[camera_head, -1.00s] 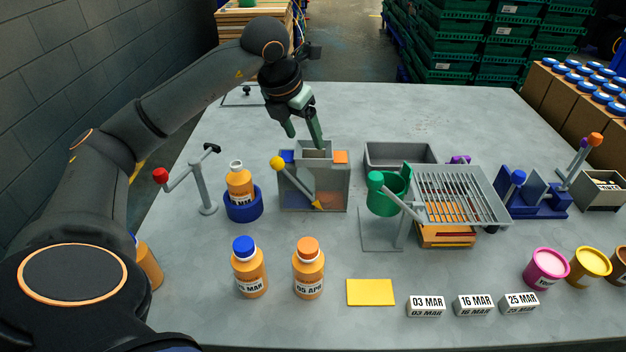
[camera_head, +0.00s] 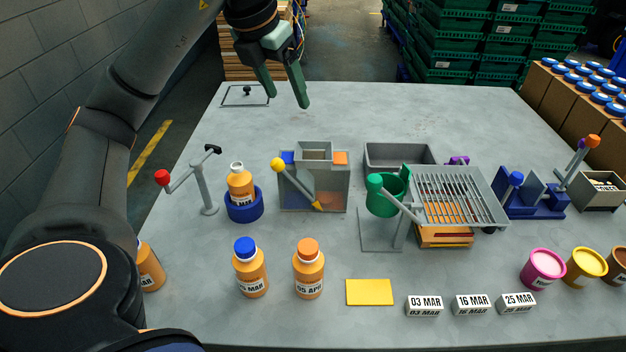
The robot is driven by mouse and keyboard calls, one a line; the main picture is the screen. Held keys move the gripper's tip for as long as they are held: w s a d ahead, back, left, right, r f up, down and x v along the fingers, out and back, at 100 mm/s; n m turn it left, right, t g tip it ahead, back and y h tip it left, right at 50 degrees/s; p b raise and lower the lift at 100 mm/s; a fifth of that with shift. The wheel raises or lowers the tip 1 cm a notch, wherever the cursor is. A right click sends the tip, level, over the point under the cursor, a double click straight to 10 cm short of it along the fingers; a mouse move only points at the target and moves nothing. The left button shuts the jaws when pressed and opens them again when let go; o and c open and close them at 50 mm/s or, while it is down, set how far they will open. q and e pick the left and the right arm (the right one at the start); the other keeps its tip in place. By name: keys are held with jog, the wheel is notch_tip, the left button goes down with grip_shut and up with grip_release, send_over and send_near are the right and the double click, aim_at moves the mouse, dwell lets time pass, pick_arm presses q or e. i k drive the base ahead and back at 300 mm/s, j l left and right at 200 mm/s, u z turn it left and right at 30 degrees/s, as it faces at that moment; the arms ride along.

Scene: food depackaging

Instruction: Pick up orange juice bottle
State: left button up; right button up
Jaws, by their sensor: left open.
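Several orange juice bottles stand on the grey table. A blue-capped bottle (camera_head: 250,270) and an orange-capped bottle (camera_head: 309,272), labelled 05 APR, stand upright at the front left. An uncapped bottle (camera_head: 241,186) stands in a blue round holder (camera_head: 244,208). Another bottle (camera_head: 150,268) at the left edge is partly hidden by my arm. My left gripper (camera_head: 288,100) is open and empty, above the far part of the table, well behind and apart from all the bottles. My right gripper is not in view.
A grey box with a yellow-knobbed lever (camera_head: 314,182) stands mid-table. A red-knobbed stand (camera_head: 200,185), a green cup on a stand (camera_head: 386,195) and a grille tray (camera_head: 460,195) are near it. Date blocks (camera_head: 425,306) and coloured pots (camera_head: 542,268) line the front right.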

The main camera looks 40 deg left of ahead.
aim_at(240, 181)
jog(key=k, duration=1)
